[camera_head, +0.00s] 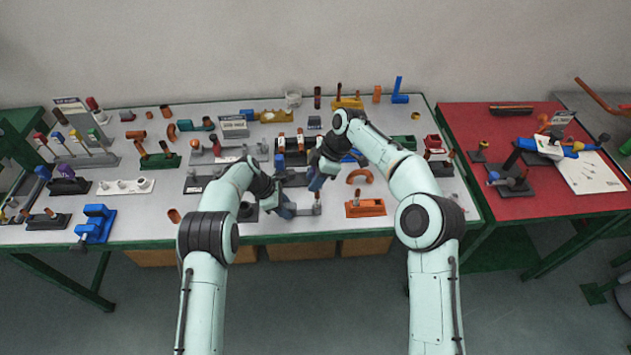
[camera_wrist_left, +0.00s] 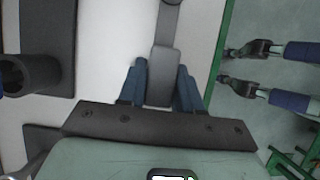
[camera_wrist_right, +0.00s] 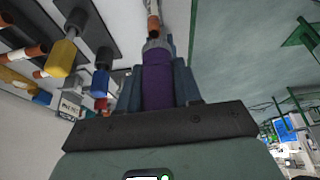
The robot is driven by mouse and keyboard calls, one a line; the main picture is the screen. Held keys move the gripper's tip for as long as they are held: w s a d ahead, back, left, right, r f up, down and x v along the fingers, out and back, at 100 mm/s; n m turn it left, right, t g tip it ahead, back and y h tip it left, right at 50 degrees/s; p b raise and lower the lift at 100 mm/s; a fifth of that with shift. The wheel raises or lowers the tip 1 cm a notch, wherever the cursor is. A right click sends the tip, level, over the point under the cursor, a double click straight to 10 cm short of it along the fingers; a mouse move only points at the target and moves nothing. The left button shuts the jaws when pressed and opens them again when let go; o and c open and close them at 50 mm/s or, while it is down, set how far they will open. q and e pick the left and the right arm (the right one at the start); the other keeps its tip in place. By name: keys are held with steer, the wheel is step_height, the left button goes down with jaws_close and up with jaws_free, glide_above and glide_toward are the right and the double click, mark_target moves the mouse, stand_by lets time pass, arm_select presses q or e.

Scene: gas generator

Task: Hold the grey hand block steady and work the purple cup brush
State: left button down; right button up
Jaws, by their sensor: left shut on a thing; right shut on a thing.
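My left gripper (camera_head: 288,209) is low over the front middle of the table. In the left wrist view its blue fingers (camera_wrist_left: 160,88) are shut on the grey hand block (camera_wrist_left: 162,76), with a grey bar running up from it. My right gripper (camera_head: 316,181) is just above and to the right of the left one. In the right wrist view its fingers (camera_wrist_right: 158,84) are shut on the purple cup brush (camera_wrist_right: 157,84), which has a grey end. A brown and white rod shows beyond that end; I cannot tell whether they touch. The head view hides the brush.
Many fittings stand close around on the grey table (camera_head: 140,218). An orange block (camera_head: 365,208) is right of the grippers and a blue clamp-like part (camera_head: 96,223) is far left. A red table (camera_head: 465,125) stands at the right. The table's front edge is close to both grippers.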

arm_select(q)
steer(key=c, duration=0.7)
jaws_free()
steer(key=v, duration=1.2)
arm_select(e)
steer(key=shift+s, duration=0.1)
